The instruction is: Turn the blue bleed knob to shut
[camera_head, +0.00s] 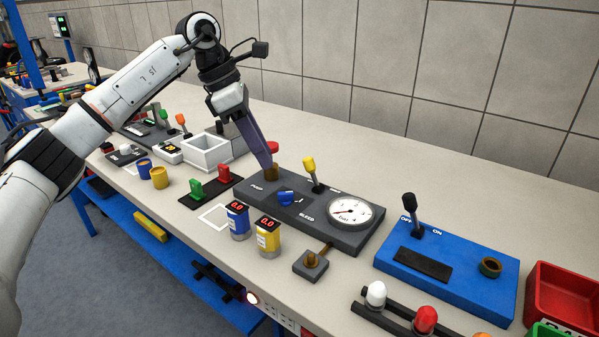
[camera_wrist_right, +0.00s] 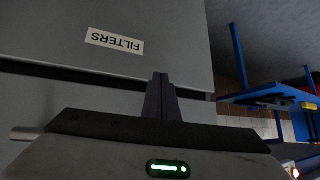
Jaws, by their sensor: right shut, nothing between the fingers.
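The blue bleed knob (camera_head: 286,198) sits on the dark grey panel (camera_head: 335,235), between the PUMP and BLEED labels, in the head view. My left gripper (camera_head: 269,166) comes down from above, its tips at the red-topped brass pump part (camera_head: 272,174), just up and left of the knob. The fingers overlap from this side, so their gap is hidden; I cannot tell whether they touch that part. The knob looks clear of the fingers. A yellow-handled lever (camera_head: 309,165) and a round gauge (camera_head: 350,212) share the panel. My right gripper (camera_wrist_right: 161,98) is shut and empty in the right wrist view.
Blue and yellow canisters (camera_head: 238,220) stand in front of the panel, with a small grey block (camera_head: 311,264) nearby. A blue switch box (camera_head: 450,265) is to the right. A white open box (camera_head: 207,152) is behind left. My right gripper faces a grey surface labelled FILTERS (camera_wrist_right: 115,41).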

